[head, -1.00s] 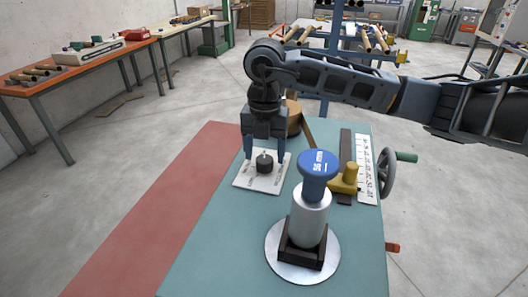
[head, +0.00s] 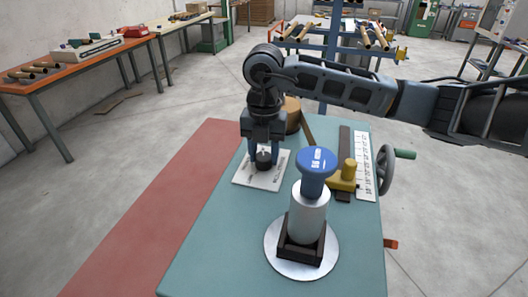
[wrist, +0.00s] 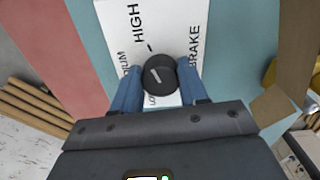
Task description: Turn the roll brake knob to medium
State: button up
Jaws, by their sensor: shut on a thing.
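The roll brake knob (wrist: 159,74) is a round black knob on a white label plate (wrist: 178,22). In the head view the knob (head: 264,158) sits on the plate (head: 246,180) on the teal machine top. In the wrist view HIGH is printed at the top, the end of MEDIUM at the left and BRAKE at the right. Lettering at lower left is partly hidden by the knob and a finger. A short pale mark on the knob slants toward the upper left. My gripper (wrist: 161,84) is shut on the knob, one blue finger on each side.
A blue-topped silver post (head: 309,205) stands on a round plate in front of the knob, to the right. A yellow block (head: 345,176), a ruler scale and a handwheel (head: 385,170) are farther right. A brown roll (head: 292,112) is just behind my gripper.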

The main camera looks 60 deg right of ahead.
jog(key=shift+b, duration=0.4)
jog(key=shift+c, duration=0.3)
jog(key=n+b, duration=0.1)
jog(key=b, duration=0.1)
jog(key=n+b, duration=0.1)
jog(key=shift+w+f+n+b, duration=0.1)
jog(key=shift+f+n+b, duration=0.2)
jog(key=shift+n+b, duration=0.1)
jog(key=n+b, duration=0.4)
jog(key=b, duration=0.2)
jog(key=shift+a+n, duration=0.1)
jog(key=shift+n, duration=0.2)
jog(key=n+b, duration=0.3)
jog(key=b, duration=0.1)
jog(key=shift+w+a+r, duration=0.1)
jog(key=shift+a+r+n+b, duration=0.1)
jog(key=shift+r+n+b, duration=0.05)
jog(key=shift+n+b, duration=1.45)
jog(key=shift+r, duration=0.1)
jog(key=o, duration=1.1)
jog(key=shift+c, duration=0.2)
